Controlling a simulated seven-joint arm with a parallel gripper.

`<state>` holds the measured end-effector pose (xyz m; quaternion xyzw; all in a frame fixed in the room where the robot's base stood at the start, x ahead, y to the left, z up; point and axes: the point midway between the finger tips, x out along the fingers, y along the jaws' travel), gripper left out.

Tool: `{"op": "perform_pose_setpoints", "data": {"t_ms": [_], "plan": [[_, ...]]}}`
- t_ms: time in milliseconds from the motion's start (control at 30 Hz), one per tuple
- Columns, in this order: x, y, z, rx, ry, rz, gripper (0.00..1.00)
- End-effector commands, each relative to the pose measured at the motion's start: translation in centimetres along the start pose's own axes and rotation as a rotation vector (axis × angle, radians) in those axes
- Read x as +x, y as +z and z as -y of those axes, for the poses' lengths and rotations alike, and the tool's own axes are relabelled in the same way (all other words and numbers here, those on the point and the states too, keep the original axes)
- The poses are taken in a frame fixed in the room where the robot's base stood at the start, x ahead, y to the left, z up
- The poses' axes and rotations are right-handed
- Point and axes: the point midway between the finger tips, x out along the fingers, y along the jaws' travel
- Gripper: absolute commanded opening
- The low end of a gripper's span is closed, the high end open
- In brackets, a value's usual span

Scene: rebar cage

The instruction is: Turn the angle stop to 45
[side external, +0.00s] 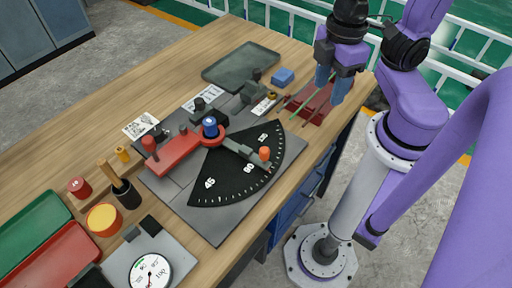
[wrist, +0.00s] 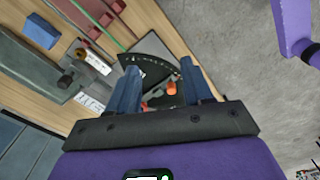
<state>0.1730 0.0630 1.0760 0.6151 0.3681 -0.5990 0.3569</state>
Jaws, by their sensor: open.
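The angle stop has a black scale (side external: 232,176) with white marks including 45 and 90, on a grey plate. Its grey swing arm (side external: 238,147) runs from a blue-topped pivot (side external: 210,127) to an orange knob (side external: 264,153). The arm lies on the far side of the 90 mark, away from 45. A red arm (side external: 172,154) extends left from the pivot. My gripper (side external: 332,88) is open and empty, above and right of the stop, apart from it. In the wrist view, the scale (wrist: 152,56) and orange knob (wrist: 171,88) show between the fingers.
A grey tray (side external: 240,66) and blue block (side external: 283,76) are at the back. A dial gauge (side external: 150,272), cup (side external: 126,196) and red tray (side external: 50,262) stand at the near left. The bench edge runs along the right.

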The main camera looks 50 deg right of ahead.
Motion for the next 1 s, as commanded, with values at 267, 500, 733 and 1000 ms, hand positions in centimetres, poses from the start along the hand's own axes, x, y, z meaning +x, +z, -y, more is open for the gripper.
{"op": "perform_pose_setpoints", "data": {"t_ms": [267,500,733,1000], "plan": [[-1.8,-7.2,-0.5,0.102,0.001,0.012,0.50],[-3.2,-12.4,0.1,0.186,0.004,0.023,0.50],[-3.5,-14.2,0.4,0.221,0.005,0.028,0.50],[-0.7,-14.1,0.4,0.222,0.006,0.034,0.50]]}}
